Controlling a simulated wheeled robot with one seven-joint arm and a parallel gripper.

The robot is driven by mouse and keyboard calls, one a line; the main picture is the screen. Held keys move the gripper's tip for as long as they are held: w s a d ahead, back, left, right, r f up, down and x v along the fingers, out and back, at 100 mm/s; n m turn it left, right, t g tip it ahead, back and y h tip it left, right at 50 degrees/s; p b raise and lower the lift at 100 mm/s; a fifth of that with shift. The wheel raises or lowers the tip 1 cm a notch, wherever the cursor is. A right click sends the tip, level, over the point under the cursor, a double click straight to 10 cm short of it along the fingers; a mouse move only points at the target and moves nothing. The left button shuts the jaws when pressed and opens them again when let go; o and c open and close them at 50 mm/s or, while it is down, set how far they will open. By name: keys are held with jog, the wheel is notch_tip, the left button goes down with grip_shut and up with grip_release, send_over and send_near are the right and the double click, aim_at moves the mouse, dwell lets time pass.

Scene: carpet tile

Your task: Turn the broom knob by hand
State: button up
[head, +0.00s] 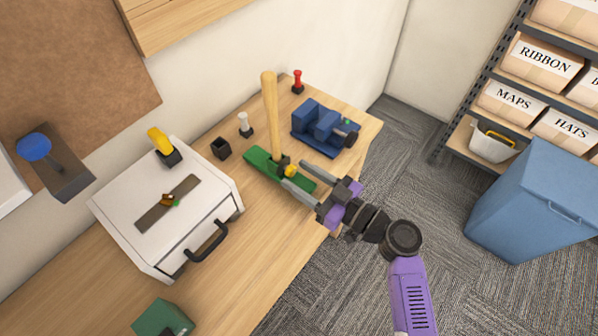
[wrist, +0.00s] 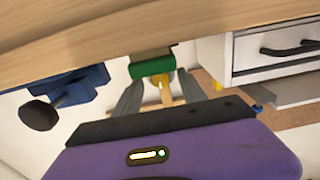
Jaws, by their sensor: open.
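The broom stands head-down on the wooden workbench, with a green head (head: 262,166) and an upright pale wooden handle (head: 271,110). A small yellow knob (head: 291,170) sits on a dark mount at the handle's foot. My gripper (head: 292,173) is open, its two grey fingers reaching in from the lower right, one on each side of the knob. In the wrist view the green head (wrist: 152,69) lies just beyond the fingertips, and the yellow knob (wrist: 158,78) shows between them. I cannot tell whether either finger touches the knob.
A blue vise-like device (head: 325,128) stands close behind my gripper. A white drawer cabinet (head: 110,205) is at left, a green block (head: 160,318) in front. Small red (head: 298,82) and white (head: 244,125) knobs stand farther back. A blue bin (head: 535,205) is on the carpet.

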jog(key=shift+w+a, duration=0.25)
jog(key=shift+a, duration=0.05)
grip_shut()
jog(key=shift+f+m+b, duration=0.2)
jog(key=shift+m+b, duration=0.45)
jog(key=shift+m, duration=0.05)
jog(key=shift+r+m+b, duration=0.15)
jog(key=shift+m+b, duration=0.15)
jog(key=shift+m, duration=0.6)
grip_release()
